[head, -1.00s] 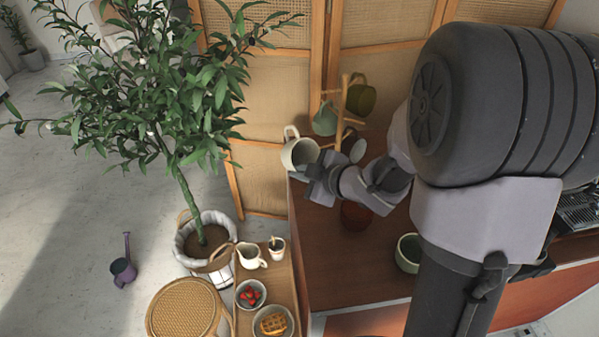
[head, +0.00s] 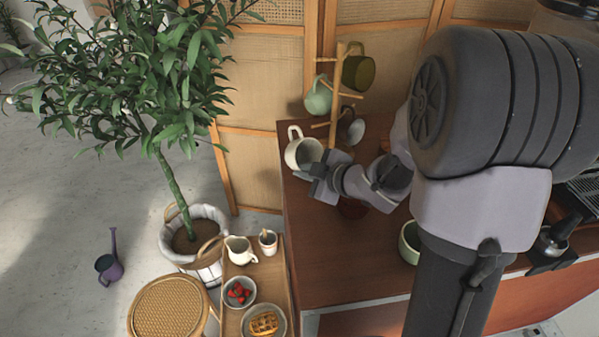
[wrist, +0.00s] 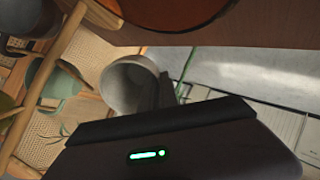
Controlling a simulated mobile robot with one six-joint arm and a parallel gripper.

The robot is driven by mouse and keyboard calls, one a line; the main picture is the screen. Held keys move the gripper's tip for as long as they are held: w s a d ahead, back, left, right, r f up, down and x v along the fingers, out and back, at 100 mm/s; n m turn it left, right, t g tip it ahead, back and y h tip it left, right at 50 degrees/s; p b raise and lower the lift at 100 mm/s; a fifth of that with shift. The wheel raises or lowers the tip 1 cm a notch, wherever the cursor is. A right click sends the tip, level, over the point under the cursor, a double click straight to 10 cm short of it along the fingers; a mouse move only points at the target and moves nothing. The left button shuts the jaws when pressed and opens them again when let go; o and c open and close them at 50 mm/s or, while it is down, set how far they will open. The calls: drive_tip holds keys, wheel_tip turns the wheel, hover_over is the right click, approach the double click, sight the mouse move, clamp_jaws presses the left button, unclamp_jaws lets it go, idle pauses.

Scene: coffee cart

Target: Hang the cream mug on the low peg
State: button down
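The cream mug (head: 303,153) is at the left end of the counter, its handle towards the upper left. My gripper (head: 318,172) is at the mug's right side, and its dark fingers meet the mug's rim in the wrist view (wrist: 166,92). They look shut on the mug's wall. The mug's open mouth (wrist: 125,88) faces the wrist camera. The wooden mug tree (head: 337,105) stands just behind and right of the mug. A low peg (head: 321,125) points left, bare, above the mug. Whether the mug touches the counter is unclear.
A pale green mug (head: 318,99), an olive mug (head: 358,73) and a dark grey mug (head: 352,128) are on or at the tree. A red-brown round item (head: 352,207) is partly hidden below my arm. A green cup (head: 409,243) stands on the counter (head: 330,260).

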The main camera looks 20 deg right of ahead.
drive_tip(key=shift+w+d+f+p, duration=0.3)
drive_tip(key=shift+w+d, duration=0.25)
drive_tip(key=shift+d, duration=0.75)
drive_tip(key=shift+w+d+f+p, duration=0.2)
drive_tip(key=shift+w+d, duration=0.3)
drive_tip(key=shift+d, duration=0.75)
drive_tip(key=shift+w+d+f+p, duration=0.2)
drive_tip(key=shift+w+d+p, duration=0.25)
drive_tip(key=shift+d, duration=0.85)
drive_tip(key=shift+s+f, duration=0.2)
drive_tip(key=c, duration=1.6)
unclamp_jaws()
drive_tip(key=shift+o, duration=0.2)
drive_tip(key=shift+s+d, duration=0.1)
